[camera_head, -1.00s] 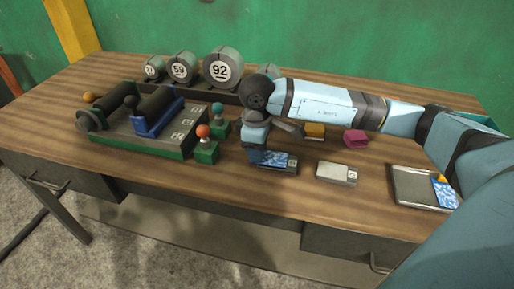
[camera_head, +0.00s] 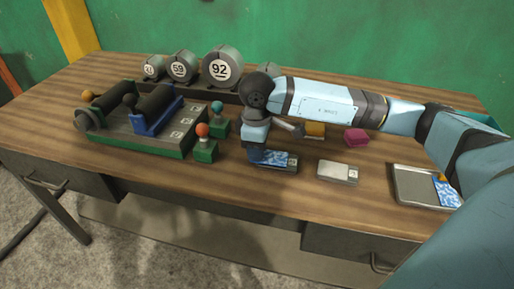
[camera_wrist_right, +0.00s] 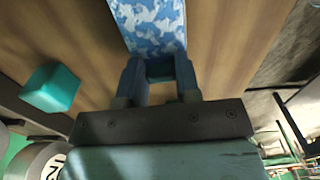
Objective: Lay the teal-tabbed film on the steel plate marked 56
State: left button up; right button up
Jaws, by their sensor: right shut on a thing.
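My right gripper (camera_head: 258,158) points down over the middle of the table, shut on the near-left end of a blue-and-white patterned film (camera_head: 275,158). The film lies on or just above a steel plate (camera_head: 293,168); I cannot tell if it touches fully. The plate's label is too small to read. In the right wrist view, the film (camera_wrist_right: 150,22) extends away from the fingers (camera_wrist_right: 158,78), and its tab is mostly hidden between them. My left gripper is not in view.
A bare steel plate (camera_head: 337,172) lies to the right. A roller fixture (camera_head: 140,130) and knobbed green blocks (camera_head: 206,152) stand left. Numbered rolls (camera_head: 221,68) stand behind.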

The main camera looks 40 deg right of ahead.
jog(key=shift+f+b, duration=0.1)
jog(key=shift+b, duration=0.35)
dwell(0.6)
dwell(0.4)
jog(key=o, duration=1.5)
jog(key=shift+c, duration=0.2)
jog(key=shift+r+p, duration=1.2)
jog(key=shift+r, duration=2.35)
